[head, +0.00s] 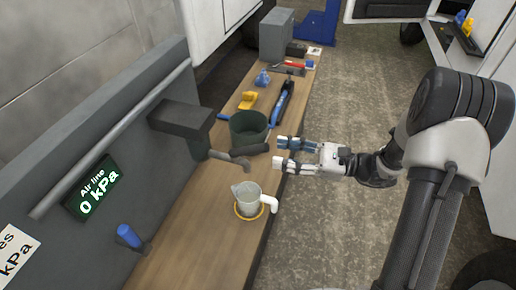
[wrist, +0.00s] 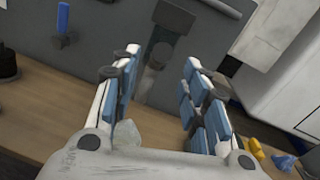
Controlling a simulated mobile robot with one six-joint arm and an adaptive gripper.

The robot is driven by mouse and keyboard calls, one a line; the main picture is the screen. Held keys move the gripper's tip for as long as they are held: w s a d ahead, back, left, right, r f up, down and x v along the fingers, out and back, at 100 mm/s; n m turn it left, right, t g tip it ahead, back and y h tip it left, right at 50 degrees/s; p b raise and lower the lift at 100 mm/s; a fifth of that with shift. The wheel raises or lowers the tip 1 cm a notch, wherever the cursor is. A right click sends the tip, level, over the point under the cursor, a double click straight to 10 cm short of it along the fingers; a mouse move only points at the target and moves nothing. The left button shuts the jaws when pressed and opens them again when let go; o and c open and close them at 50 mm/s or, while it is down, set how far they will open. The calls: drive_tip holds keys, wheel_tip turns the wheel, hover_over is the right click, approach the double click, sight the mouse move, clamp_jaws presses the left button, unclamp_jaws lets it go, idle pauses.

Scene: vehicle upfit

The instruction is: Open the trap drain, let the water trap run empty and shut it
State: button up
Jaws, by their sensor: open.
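A dark block (head: 182,118) juts from the grey panel. A grey cylindrical bowl (head: 196,146), probably the water trap, hangs below it. It also shows between my fingers in the wrist view (wrist: 159,56). A short grey bent piece (head: 232,158) lies near it; I cannot tell whether it is the drain. A clear jug (head: 246,197) with a white handle stands upright in a yellow ring (head: 250,214). My gripper (head: 282,153) is open and empty, right of the trap and above the bench edge. Water inside the trap cannot be made out.
A dark green tub (head: 248,128) stands on the wooden bench (head: 184,232). A blue-handled lever (head: 129,236) is on the panel, near a display (head: 91,190) reading "Air line 0 kPa". Tools lie farther back. The floor right of the bench is open.

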sight(258, 149)
drive_tip(key=x, duration=0.7)
drive_tip(key=shift+w+a, duration=0.1)
drive_tip(key=shift+a, duration=0.15)
drive_tip(key=shift+c, duration=0.2)
clamp_jaws()
